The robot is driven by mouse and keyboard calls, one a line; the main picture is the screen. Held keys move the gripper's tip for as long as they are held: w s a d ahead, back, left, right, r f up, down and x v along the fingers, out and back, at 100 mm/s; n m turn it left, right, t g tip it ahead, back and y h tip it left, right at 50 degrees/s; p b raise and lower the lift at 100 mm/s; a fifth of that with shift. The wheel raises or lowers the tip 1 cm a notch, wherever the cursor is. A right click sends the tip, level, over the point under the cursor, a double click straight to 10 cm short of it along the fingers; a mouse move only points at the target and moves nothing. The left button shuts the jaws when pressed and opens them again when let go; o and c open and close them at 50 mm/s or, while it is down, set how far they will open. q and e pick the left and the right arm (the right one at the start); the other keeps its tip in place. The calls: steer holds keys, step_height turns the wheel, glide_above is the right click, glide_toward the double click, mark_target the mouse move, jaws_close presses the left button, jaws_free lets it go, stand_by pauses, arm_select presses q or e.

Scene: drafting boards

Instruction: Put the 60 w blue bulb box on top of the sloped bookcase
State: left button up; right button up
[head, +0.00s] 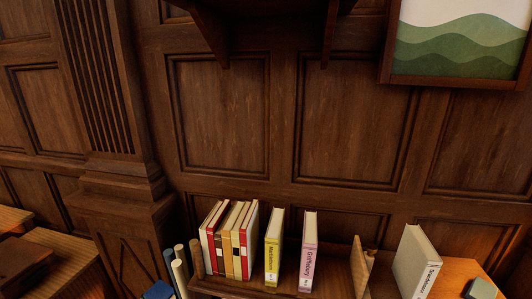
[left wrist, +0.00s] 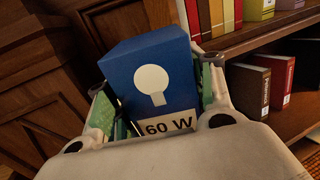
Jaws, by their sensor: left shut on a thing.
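The blue 60 W bulb box (left wrist: 155,75) fills the middle of the left wrist view, with a white bulb picture and "60 W" on its face. My left gripper (left wrist: 158,95) is shut on it, with green-padded fingers at its two sides. A blue corner at the bottom of the head view (head: 158,290) looks like the same box. A wooden bookcase (head: 225,287) stands at the bottom middle of the head view with books on its top. Its shelves also show at the right of the left wrist view (left wrist: 262,37), beside the box. My right gripper is not in view.
A row of books (head: 228,240), a yellow book (head: 273,250) and a pink book (head: 309,255) stand upright, with gaps between. A grey book (head: 414,262) leans at right. Rolled tubes (head: 180,275) stand left of the bookcase. A framed picture (head: 460,45) hangs above.

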arm_select(q)
steer(key=shift+s+d+f+n+t+y, duration=0.15)
steer(key=shift+d+f+n+t+y, duration=0.15)
steer(key=shift+d+y, duration=0.25)
steer(key=shift+s+d+f+n+t+y, duration=0.2)
steer(key=shift+d+n+y, duration=0.25)
steer(key=shift+d, duration=0.15)
steer(key=d+n+t+y, duration=0.1)
steer(key=d+n+y, duration=0.3)
steer(key=d+y, duration=0.2)
steer(key=shift+d, duration=0.7)
stand_by(0.5)
steer(key=shift+w+f+b, duration=0.1)
steer(key=shift+f+b, duration=0.85)
steer(key=shift+b, duration=0.05)
